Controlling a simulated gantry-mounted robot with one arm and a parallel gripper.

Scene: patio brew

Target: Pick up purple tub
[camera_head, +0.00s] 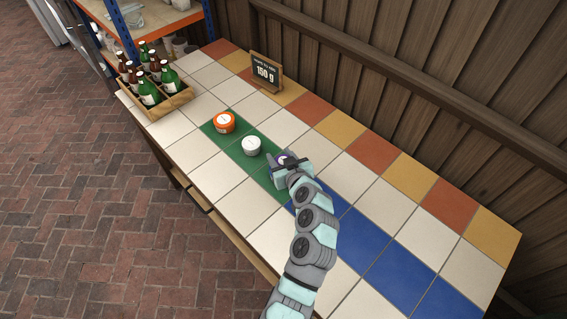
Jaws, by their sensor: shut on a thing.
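The purple tub (281,159) is on the tiled table, at the right end of the green strip, near where the blue tiles begin. My gripper (285,166) is shut on it. The gripper and wrist hide most of the tub, and only a small dark purple part shows. I cannot tell whether the tub touches the tiles or is lifted a little.
A white tub (252,146) stands close to the left of my gripper. An orange tub (224,122) stands farther left on the green tiles (235,153). A bottle crate (172,103) is at the far left, and a "150 g" sign (265,73) stands behind. The blue tiles (399,275) are clear.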

